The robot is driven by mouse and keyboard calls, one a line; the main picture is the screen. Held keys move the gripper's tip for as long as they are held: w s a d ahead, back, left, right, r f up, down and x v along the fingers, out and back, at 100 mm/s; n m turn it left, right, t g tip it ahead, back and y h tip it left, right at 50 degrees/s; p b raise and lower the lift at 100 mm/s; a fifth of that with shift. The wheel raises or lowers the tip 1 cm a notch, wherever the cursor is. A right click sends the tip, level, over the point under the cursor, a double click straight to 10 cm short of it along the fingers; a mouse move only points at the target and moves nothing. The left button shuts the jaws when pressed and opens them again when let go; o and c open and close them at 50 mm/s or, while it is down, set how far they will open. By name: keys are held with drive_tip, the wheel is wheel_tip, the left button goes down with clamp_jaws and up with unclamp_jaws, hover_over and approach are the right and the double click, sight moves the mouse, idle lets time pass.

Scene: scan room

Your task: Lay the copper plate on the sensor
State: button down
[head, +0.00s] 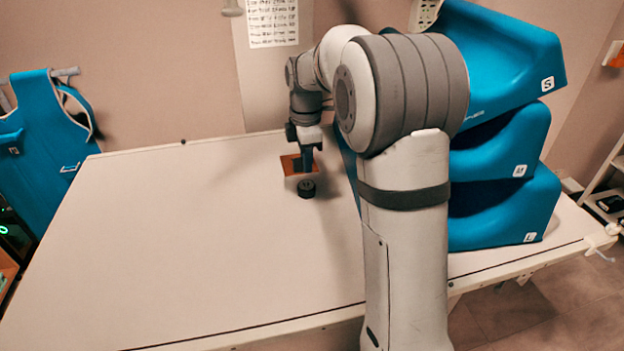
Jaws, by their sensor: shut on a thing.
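My gripper (307,167) points down over the far middle of the table and is shut on the copper plate. The copper plate (290,168) is a thin, flat orange-brown square. Part of it is hidden behind the fingers. A small black round puck, which looks like the sensor (307,189), is on the table just in front of the plate and gripper in the picture. I cannot tell from this view how high the plate is above the table or whether it overlaps the puck.
The white table (180,240) is clear on the left and in front. Blue stacked wedge cushions (500,140) marked S, M and L stand on its right, behind my arm. A blue apron (45,135) hangs at the left. A printed sheet (272,22) is on the back wall.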

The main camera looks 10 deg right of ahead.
drive_tip(key=shift+d+f, duration=0.7)
drive_tip(key=shift+a+f, duration=0.1)
drive_tip(key=shift+f, duration=0.2)
wheel_tip(320, 180, down, 5)
drive_tip(key=shift+r, duration=0.2)
drive_tip(key=shift+d+f, duration=0.2)
drive_tip(key=shift+f, duration=0.15)
drive_tip(key=c, duration=1.4)
unclamp_jaws()
drive_tip(key=shift+o, duration=0.2)
